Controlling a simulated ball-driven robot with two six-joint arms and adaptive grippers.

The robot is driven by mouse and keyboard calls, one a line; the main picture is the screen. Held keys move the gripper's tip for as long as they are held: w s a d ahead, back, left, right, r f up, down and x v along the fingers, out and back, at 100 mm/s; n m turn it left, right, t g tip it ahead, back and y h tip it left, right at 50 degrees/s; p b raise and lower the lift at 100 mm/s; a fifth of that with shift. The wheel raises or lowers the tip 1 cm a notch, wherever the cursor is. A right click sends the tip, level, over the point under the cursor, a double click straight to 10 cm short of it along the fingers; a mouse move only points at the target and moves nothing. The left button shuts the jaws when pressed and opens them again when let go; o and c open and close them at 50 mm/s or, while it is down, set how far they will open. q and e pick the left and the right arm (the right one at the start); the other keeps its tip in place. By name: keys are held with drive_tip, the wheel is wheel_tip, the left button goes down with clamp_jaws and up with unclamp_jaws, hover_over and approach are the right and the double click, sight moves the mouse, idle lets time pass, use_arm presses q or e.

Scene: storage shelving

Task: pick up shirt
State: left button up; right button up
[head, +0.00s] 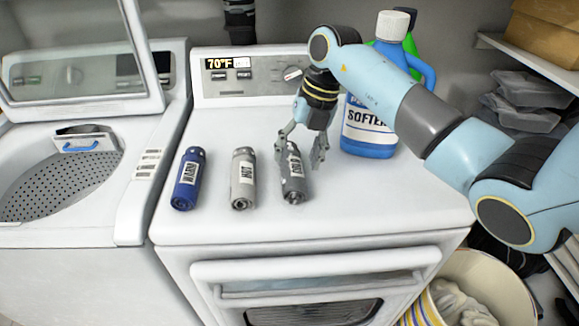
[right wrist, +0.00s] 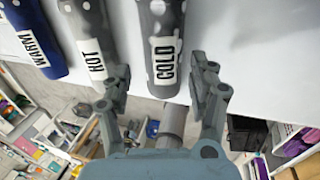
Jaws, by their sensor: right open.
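Three rolled cloth bundles that look like rolled shirts lie in a row on the white dryer top (head: 390,205). They are a blue one labelled WARM (head: 187,180), a light grey one labelled HOT (head: 243,180) and a darker grey one labelled COLD (head: 293,190). My right gripper (head: 299,155) is open over the COLD roll, one finger on each side of it. In the right wrist view the COLD roll (right wrist: 162,45) lies between the open fingers (right wrist: 159,84), with a gap on both sides. The left finger is close to the HOT roll (right wrist: 92,40). My left gripper does not show.
A softener jug (head: 368,128) stands close behind my right gripper. The washer (head: 70,250) on the left has its lid up. A shelf (head: 540,62) with a box is at the right, and a basket (head: 500,280) with cloth is below. The dryer's right top is clear.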

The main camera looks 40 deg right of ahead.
sight(294, 165)
drive_tip(key=p+x, duration=0.1)
drive_tip(key=x, duration=0.2)
drive_tip(key=shift+w+f, duration=0.2)
drive_tip(key=shift+f, duration=0.2)
drive_tip(key=shift+w+f, duration=0.1)
drive_tip(key=shift+f, duration=0.4)
drive_tip(key=shift+c, duration=2.1)
drive_tip(key=c, duration=0.5)
use_arm(q)
drive_tip(key=shift+w+r, duration=0.8)
drive_tip(key=shift+w, duration=0.3)
drive_tip(key=shift+w, duration=0.1)
